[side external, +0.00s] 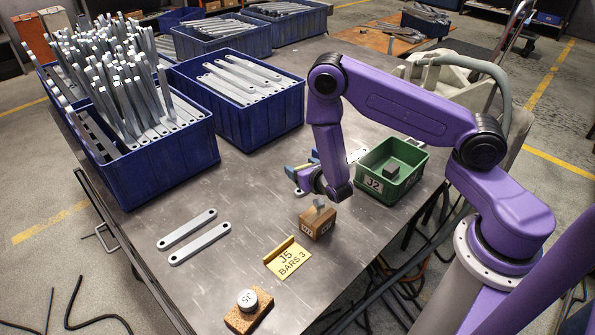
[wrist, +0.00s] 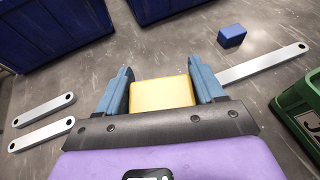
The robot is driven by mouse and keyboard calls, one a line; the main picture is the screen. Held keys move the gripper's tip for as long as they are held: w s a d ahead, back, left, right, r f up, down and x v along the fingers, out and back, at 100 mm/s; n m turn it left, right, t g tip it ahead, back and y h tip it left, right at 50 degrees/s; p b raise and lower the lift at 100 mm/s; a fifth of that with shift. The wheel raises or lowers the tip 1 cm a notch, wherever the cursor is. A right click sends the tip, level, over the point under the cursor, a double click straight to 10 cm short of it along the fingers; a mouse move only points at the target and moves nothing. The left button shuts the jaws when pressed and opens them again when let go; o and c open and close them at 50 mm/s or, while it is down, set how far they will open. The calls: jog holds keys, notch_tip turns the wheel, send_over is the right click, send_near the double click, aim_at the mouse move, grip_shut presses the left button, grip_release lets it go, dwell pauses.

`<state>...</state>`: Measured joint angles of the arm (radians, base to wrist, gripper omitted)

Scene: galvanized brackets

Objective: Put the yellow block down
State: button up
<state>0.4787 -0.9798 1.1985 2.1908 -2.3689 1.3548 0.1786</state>
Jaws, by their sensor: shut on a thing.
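The yellow block (wrist: 162,93) is between the two blue fingers of my gripper (wrist: 163,88) in the wrist view. The fingers are shut on its sides. In the side view my gripper (side external: 303,174) is over the middle of the steel table, left of the green bin; I cannot make out the yellow block clearly there. The block's underside is hidden, so I cannot tell whether it touches the table.
A green bin (side external: 411,186) marked J2 stands right of my gripper. Blue crates (side external: 167,170) of bars stand left and behind. A small blue block (wrist: 232,36) and a bar (wrist: 265,63) lie nearby.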

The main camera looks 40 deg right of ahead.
jog(key=d+m+g+h, duration=0.3)
jog(key=d+m+h, duration=0.2)
jog(key=d, duration=0.5)
jog(key=w+f, duration=0.2)
jog(key=w, duration=0.2)
jog(key=w+d+f, duration=0.1)
jog(key=w+f, duration=0.2)
jog(key=w, duration=0.1)
jog(key=w+d+f, duration=0.1)
jog(key=w+f, duration=0.2)
jog(key=w, duration=0.2)
jog(key=shift+d+f, duration=0.15)
jog(key=shift+d, duration=0.05)
jog(key=shift+w+d+f, duration=0.15)
jog(key=shift+w+f, duration=0.4)
jog(key=shift+f, duration=0.1)
jog(key=shift+w+f, duration=0.1)
jog(key=shift+f, duration=1.5)
jog(key=shift+f, duration=0.15)
jog(key=o, duration=1.1)
jog(key=shift+o, duration=0.2)
